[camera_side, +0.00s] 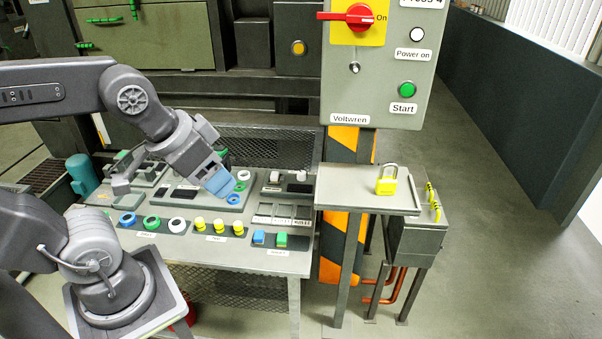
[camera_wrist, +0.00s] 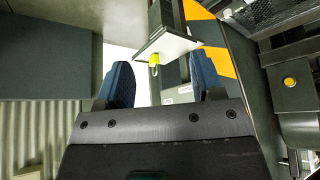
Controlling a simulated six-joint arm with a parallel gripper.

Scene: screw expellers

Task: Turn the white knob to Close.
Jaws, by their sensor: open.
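Several small white parts lie on the work table in the side view. One is a round white piece (camera_side: 243,175) on a grey plate, just right of my gripper's fingers. Another is a white round part (camera_side: 177,224) in the front row, and a small white piece (camera_side: 302,175) stands further right. I cannot tell which is the white knob, and no "Close" label is readable. My gripper (camera_side: 217,181) points down to the right over the plate, its blue fingers partly overlapping. In the wrist view, my gripper (camera_wrist: 161,78) is open with nothing between its blue fingers.
Blue and green rings, yellow buttons and labelled blocks crowd the work table (camera_side: 220,257). A grey control box (camera_side: 385,100) with a red switch (camera_side: 360,16) stands to the right. A yellow padlock (camera_side: 386,181) stands on a shelf below it. The floor at right is clear.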

